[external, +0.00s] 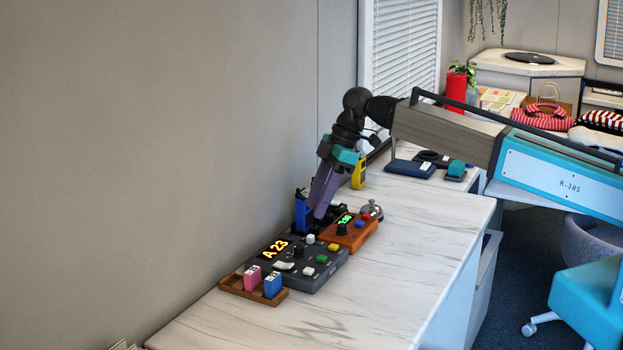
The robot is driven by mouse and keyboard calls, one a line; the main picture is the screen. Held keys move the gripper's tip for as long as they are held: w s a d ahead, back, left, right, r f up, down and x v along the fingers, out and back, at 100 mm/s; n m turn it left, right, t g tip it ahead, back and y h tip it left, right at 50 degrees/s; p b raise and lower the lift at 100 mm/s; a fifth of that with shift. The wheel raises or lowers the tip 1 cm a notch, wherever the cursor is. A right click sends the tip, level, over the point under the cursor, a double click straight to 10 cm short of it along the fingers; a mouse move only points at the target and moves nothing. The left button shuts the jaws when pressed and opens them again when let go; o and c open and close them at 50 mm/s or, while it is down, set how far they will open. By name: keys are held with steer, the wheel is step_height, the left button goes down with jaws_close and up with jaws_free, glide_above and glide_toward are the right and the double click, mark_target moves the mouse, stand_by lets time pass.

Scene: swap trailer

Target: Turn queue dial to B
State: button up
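The dark grey queue console (318,277) lies on the marble counter, its orange display (274,250) reading "A 23". A small black knob (299,250), likely the queue dial, stands on it among white, green, yellow and red buttons. My gripper (319,214) points down with purple fingers above and behind the console, near an orange box. It looks apart from the black knob. The fingers overlap from this side, so their opening is hidden.
The orange box (354,241) with a green display and its own black knob sits just beyond the console. A silver bell (372,210) stands beside it. A wooden tray (240,290) holds pink and blue blocks in front. The counter (420,235) is clear to the right.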

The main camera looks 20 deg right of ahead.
mark_target(299, 247)
steer(key=shift+p+x, duration=1)
steer(key=shift+x, duration=4.5)
jaws_close()
steer(key=shift+s+m, duration=0.1)
steer(key=shift+m, duration=0.4)
steer(key=m+t+b, duration=0.1)
steer(key=m, duration=0.2)
steer(key=shift+s+t, duration=0.1)
steer(key=shift+t, duration=0.2)
steer(key=shift+s+a+m+t+h+b, duration=0.1)
steer(key=shift+m+t+h+b, duration=0.25)
steer(key=shift+m, duration=0.8)
steer(key=shift+a+m+t+h+b, duration=0.15)
steer(key=shift+m+t, duration=0.3)
steer(key=shift+m, duration=0.7)
steer(key=shift+d, duration=0.1)
